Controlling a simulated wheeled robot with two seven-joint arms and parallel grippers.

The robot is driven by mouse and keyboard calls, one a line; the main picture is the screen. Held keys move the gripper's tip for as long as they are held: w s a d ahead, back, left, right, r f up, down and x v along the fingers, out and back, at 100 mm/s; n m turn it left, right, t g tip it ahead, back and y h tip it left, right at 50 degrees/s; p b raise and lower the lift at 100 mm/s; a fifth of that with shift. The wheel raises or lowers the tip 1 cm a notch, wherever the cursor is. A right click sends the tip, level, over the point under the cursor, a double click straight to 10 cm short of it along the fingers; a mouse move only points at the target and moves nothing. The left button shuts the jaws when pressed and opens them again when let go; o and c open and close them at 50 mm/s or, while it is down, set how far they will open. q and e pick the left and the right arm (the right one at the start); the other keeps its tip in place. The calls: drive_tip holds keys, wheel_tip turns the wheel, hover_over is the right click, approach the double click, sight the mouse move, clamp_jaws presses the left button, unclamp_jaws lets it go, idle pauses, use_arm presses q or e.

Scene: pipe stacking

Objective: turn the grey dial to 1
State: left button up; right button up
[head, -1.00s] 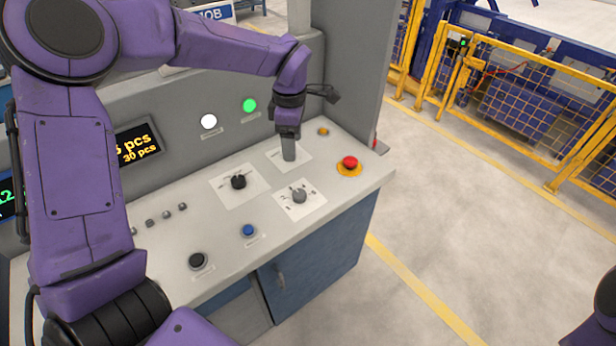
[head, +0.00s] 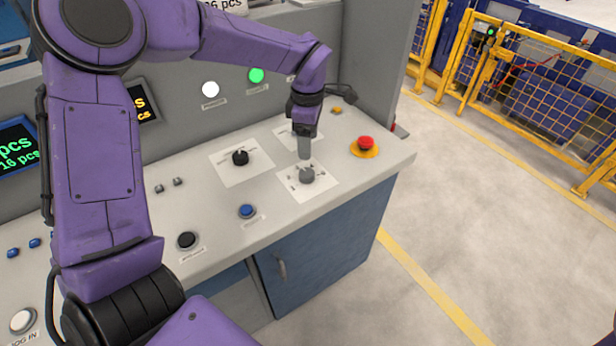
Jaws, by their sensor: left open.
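The grey dial (head: 307,176) sits on a white label plate (head: 326,185) near the right front of the console top. My left gripper (head: 304,158) points down just above and behind the dial, its fingers close to it. It is open. I cannot tell whether the fingers touch the dial, and the setting it points to is too small to read. My right gripper is not in the picture.
A black dial (head: 240,158) on its own plate stands to the left. A red emergency button (head: 366,144) is close on the right. A blue button (head: 247,211) and a black button (head: 187,240) lie in front. The panel (head: 175,110) rises behind.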

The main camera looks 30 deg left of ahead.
sight(307, 172)
use_arm(q)
wheel_tip(307, 172, down, 9)
drive_tip(key=shift+s+f+p, duration=0.1)
drive_tip(key=shift+f+p, duration=0.05)
drive_tip(key=shift+p, duration=0.85)
drive_tip(key=shift+f, duration=0.3)
drive_tip(key=c, duration=1.1)
drive_tip(key=shift+o, duration=0.2)
